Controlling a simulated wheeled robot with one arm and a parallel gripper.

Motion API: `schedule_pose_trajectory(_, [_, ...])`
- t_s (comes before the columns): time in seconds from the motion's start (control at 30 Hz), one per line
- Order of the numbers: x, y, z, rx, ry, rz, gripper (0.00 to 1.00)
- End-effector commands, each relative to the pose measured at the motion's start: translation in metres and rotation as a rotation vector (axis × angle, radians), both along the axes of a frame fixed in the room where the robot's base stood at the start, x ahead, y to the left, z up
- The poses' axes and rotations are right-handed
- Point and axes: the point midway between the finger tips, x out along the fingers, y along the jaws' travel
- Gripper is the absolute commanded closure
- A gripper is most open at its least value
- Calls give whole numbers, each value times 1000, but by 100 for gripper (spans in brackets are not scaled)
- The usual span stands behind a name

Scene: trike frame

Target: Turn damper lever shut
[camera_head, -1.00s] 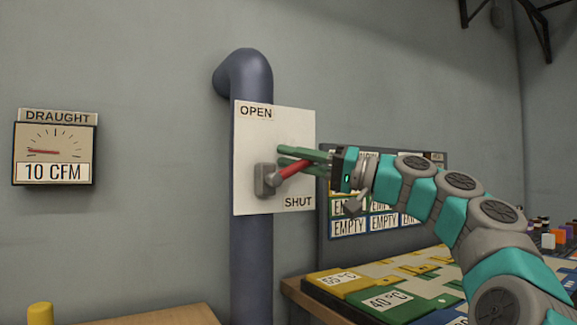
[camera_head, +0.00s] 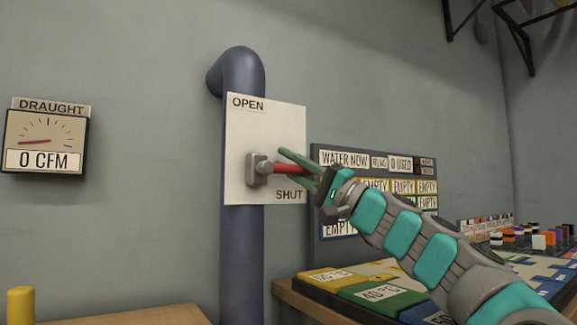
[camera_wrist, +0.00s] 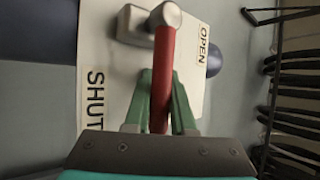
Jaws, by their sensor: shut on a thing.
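The red damper lever (camera_head: 286,169) sticks out from a grey pivot block (camera_head: 258,170) on a white plate (camera_head: 240,125). The plate reads OPEN at its top left and SHUT at its lower right. The lever lies about level, pointing right. My gripper (camera_head: 297,166) has its green fingers on either side of the lever. In the wrist view the red lever (camera_wrist: 162,75) runs between the green fingers (camera_wrist: 161,105), which are shut on it. The draught gauge (camera_head: 45,138) at the left reads 0 CFM.
A blue-grey pipe (camera_head: 242,260) runs behind the plate. A table with coloured tiles (camera_head: 385,292) stands at the lower right. A yellow cylinder (camera_head: 20,305) stands at the lower left.

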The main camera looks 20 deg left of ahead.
Motion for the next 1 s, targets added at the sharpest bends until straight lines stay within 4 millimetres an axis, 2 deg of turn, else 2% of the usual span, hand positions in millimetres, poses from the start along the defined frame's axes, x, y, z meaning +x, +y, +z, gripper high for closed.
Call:
schedule_pose_trajectory(0.27, [1,0,-2,-3,3,0,100])
schedule_pose_trajectory(0.3, [1,0,-2,-3,3,0,74])
schedule_pose_trajectory(0.53, [1,0,-1,-2,1,0,48])
schedule_pose_trajectory(0.83, [0,-1,-1,-1,0,0,47])
schedule_pose_trajectory(1.0, [-2,-14,-6,2,-1,-2,47])
